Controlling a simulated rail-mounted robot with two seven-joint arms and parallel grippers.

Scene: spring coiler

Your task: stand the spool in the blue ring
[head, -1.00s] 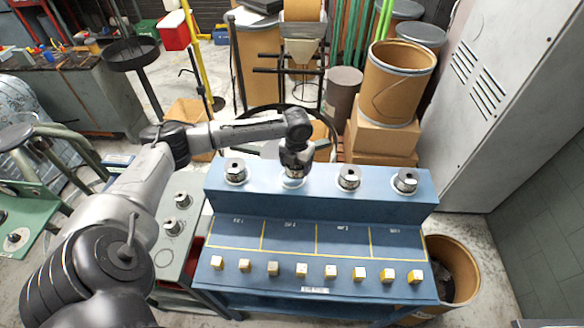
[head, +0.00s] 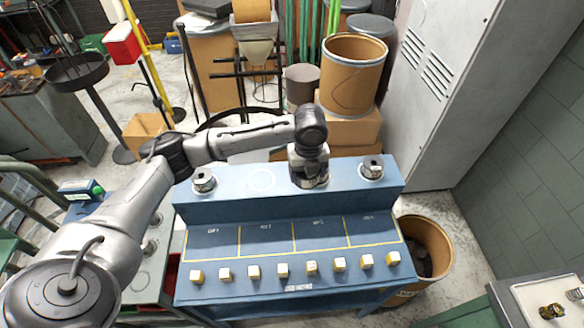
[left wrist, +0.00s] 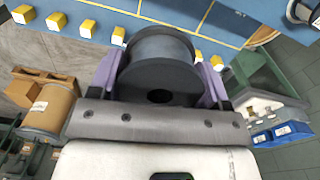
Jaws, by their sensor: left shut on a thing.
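My left gripper (head: 309,184) is over the blue top shelf (head: 338,178) of the bench, at the third place from the left. In the left wrist view its purple fingers (left wrist: 157,78) are shut on a dark grey spool (left wrist: 160,55) with a round hole facing the camera. In the head view the hand mostly hides this spool, and I cannot tell whether it touches the shelf. A bare pale ring outline (head: 261,180) lies on the shelf left of the gripper. I cannot make out a clearly blue ring. My right gripper is not in view.
Other spools stand on the shelf at the left (head: 204,180) and right (head: 372,168). Several pale blocks (head: 311,267) line the bench's lower front. A cardboard drum (head: 428,245) stands right of the bench. A white-topped table (head: 522,297) is at the lower right.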

